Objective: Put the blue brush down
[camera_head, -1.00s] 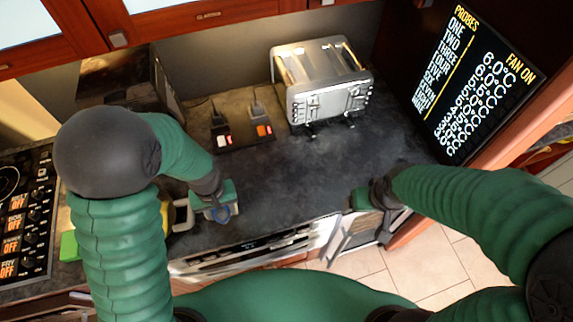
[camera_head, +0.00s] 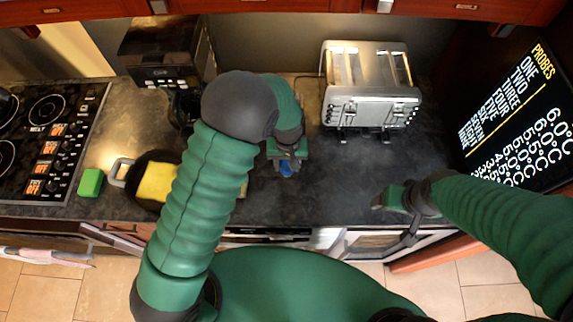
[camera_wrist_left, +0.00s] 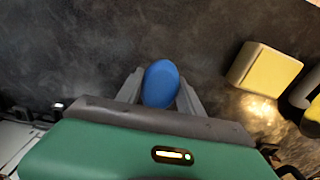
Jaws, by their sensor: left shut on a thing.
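The blue brush (camera_wrist_left: 160,84) is held between the fingers of my left gripper (camera_wrist_left: 158,92), which is shut on it. In the left wrist view only its rounded blue end shows; the rest is hidden by the gripper. In the head view the brush (camera_head: 286,169) shows as a small blue patch below my left gripper (camera_head: 287,160), over the dark countertop (camera_head: 330,185). I cannot tell whether the brush touches the counter. My right gripper (camera_head: 385,200) is near the counter's front edge at the right; its fingers are not clear.
A toaster (camera_head: 370,85) stands at the back of the counter. A pan (camera_head: 150,205) with a yellow block (camera_head: 157,182), a green block (camera_head: 91,182) and a stove (camera_head: 45,140) are at the left. The counter below the toaster is clear.

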